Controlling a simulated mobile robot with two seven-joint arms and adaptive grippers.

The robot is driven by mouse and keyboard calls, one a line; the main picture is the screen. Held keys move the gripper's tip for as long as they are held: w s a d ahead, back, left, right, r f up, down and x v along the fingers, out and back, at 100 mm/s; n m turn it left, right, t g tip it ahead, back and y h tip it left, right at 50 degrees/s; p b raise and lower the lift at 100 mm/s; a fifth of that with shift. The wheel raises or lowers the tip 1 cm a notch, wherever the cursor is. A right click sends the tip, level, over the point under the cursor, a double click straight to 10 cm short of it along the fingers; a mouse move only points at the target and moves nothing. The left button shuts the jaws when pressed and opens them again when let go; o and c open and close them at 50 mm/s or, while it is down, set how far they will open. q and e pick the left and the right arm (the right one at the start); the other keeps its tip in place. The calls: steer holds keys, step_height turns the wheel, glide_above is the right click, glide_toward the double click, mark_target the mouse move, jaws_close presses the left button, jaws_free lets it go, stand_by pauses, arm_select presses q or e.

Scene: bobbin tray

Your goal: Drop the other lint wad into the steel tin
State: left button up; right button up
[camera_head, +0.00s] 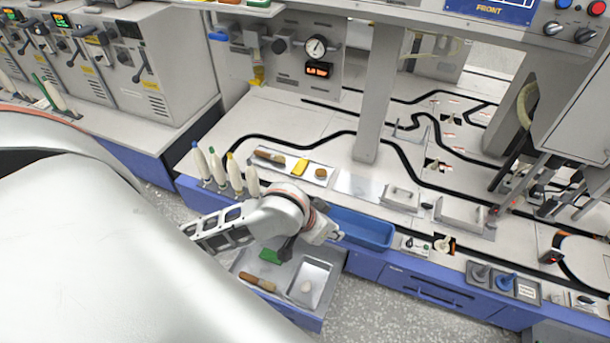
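The steel tin (323,267) is a shiny rectangular pan in the grey tray at the bottom centre. A pale lint wad (306,287) lies inside it. I cannot make out a second lint wad. My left arm comes in from the left, and its wrist is above the tray's back edge. A dark part of my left gripper (287,248) points down behind the tin, beside a green block. My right gripper is not in view.
The grey tray also holds a green block (271,256) and a brown-handled brush (257,281). A blue bin (362,229) stands right of my wrist. Several pale bobbins (236,174) stand behind my arm. A pale tray (272,165) holds a yellow item (300,166) and brown items.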

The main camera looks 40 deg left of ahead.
arm_select(q)
steer(key=a+f+m+b, duration=0.1)
steer(key=a+f+b, duration=0.2)
steer(key=f, duration=1.1)
steer(key=w+a+f+m+h+b, duration=0.1)
steer(key=a+f+b, duration=0.2)
steer(key=f+b, duration=0.5)
steer(key=w+a+f+m+h+b, duration=0.1)
steer(key=a+f+b, duration=0.2)
steer(key=f, duration=1.8)
steer(key=b, duration=0.2)
steer(key=shift+w+a+m+g+b, duration=0.15)
steer(key=shift+a+m+g+b, duration=0.15)
steer(key=shift+a+g+b, duration=0.1)
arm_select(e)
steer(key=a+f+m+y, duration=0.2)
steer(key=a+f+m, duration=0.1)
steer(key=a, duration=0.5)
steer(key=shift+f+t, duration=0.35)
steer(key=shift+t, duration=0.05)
arm_select(q)
steer(key=o, duration=0.8)
steer(key=shift+r, duration=0.1)
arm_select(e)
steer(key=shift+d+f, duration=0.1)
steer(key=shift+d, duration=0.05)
